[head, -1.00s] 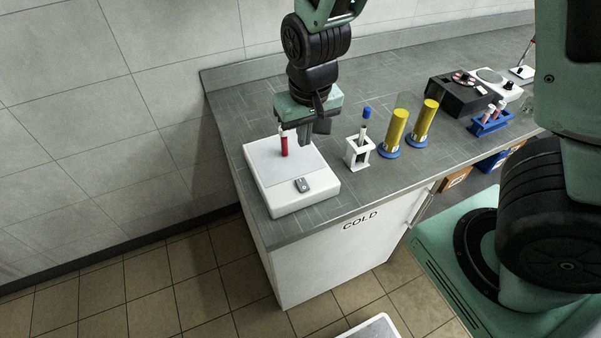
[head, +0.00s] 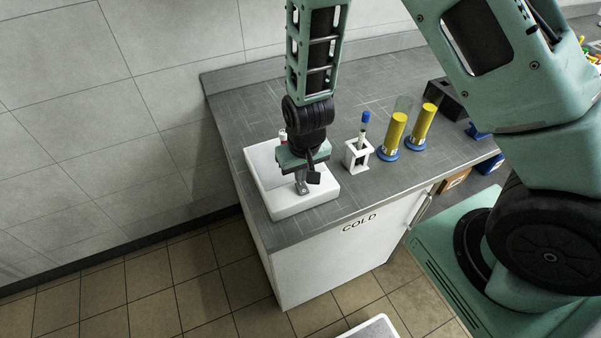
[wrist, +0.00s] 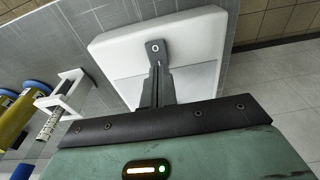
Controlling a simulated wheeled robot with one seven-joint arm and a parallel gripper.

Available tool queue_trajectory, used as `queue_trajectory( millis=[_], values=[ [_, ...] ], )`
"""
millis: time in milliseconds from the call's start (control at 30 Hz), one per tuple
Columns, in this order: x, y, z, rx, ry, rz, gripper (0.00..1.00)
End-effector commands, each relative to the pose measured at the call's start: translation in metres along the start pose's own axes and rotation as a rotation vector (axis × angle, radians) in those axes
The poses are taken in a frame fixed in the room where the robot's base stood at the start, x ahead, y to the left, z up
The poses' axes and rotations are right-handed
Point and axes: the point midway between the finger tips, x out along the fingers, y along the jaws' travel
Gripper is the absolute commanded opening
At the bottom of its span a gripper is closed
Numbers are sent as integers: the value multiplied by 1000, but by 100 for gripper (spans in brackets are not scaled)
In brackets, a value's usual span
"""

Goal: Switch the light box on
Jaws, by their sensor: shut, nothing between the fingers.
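The light box (head: 298,205) is a low white box on the grey counter, with a paler grey panel on top. Its small grey switch with a round mark shows in the wrist view (wrist: 155,46), near the box's front edge. My gripper (head: 303,189) is over the front of the box, pointing down, and hides the switch in the head view. In the wrist view my gripper (wrist: 157,70) is shut and empty, its fingertips at the switch. I cannot tell whether they touch it, or whether the panel is lit.
A red tube (head: 283,137) is partly hidden behind my gripper at the box's back. To the right stand a white rack (head: 357,153) with a blue-capped tube and two yellow cylinders (head: 396,132) on blue bases. The counter's front edge is close.

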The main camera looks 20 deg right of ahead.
Motion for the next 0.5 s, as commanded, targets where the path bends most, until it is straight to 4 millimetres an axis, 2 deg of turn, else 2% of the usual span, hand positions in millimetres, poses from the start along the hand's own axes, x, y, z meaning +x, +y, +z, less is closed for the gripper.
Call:
queue_trajectory(
  millis=[200,500],
  values=[
    [12,0,0,0,1,-1,0],
    [14,0,0,0,1,-1,0]
  ],
)
